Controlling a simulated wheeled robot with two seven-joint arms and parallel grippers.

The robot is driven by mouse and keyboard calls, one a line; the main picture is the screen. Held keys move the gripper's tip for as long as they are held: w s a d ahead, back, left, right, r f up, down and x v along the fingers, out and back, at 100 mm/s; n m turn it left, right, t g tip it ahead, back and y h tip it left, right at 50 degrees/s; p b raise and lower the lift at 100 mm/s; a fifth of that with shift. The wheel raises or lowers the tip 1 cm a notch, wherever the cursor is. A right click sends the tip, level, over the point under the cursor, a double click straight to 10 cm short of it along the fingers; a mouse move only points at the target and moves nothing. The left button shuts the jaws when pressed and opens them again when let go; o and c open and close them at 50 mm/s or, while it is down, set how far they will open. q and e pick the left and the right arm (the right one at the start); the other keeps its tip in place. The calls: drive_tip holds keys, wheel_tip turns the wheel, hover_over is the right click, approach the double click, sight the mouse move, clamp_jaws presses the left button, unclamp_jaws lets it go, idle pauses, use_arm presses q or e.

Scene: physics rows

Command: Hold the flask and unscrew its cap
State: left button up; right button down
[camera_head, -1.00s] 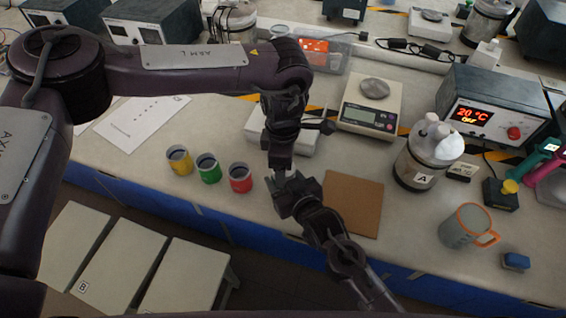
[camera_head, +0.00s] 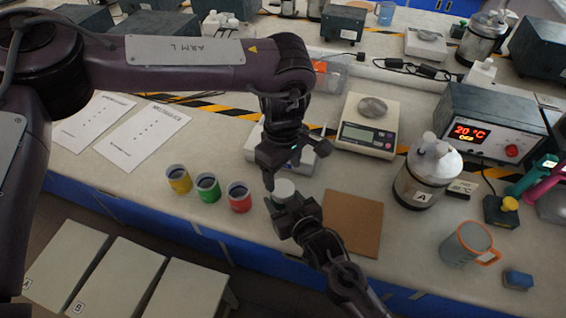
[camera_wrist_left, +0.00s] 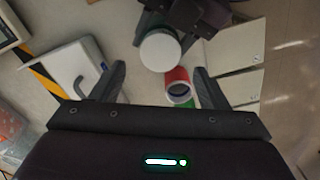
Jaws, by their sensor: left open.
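The flask (camera_head: 284,187) shows as a pale round cap-like top between my two grippers; its lower body is mostly hidden. In the left wrist view its white round cap (camera_wrist_left: 160,52) faces the camera, with a bit of green at the body's edge. My left gripper (camera_head: 290,166) is open above the flask, fingers pointing down, with nothing between them. Its spread fingers show in the wrist view (camera_wrist_left: 160,84), with the cap beyond them. My right gripper (camera_head: 287,207) comes from below and appears shut on the flask's body.
Yellow (camera_head: 178,181), green (camera_head: 208,189) and red (camera_head: 240,199) cups stand left of the flask. A brown board (camera_head: 353,222) lies to the right.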

sight(283, 188)
use_arm(q)
wheel_tip(283, 188, down, 6)
drive_tip(key=shift+f, duration=0.1)
idle(0.4)
drive_tip(key=c, duration=1)
drive_tip(key=n, duration=0.6)
drive_tip(key=shift+n, duration=0.4)
drive_tip(key=o, duration=1.1)
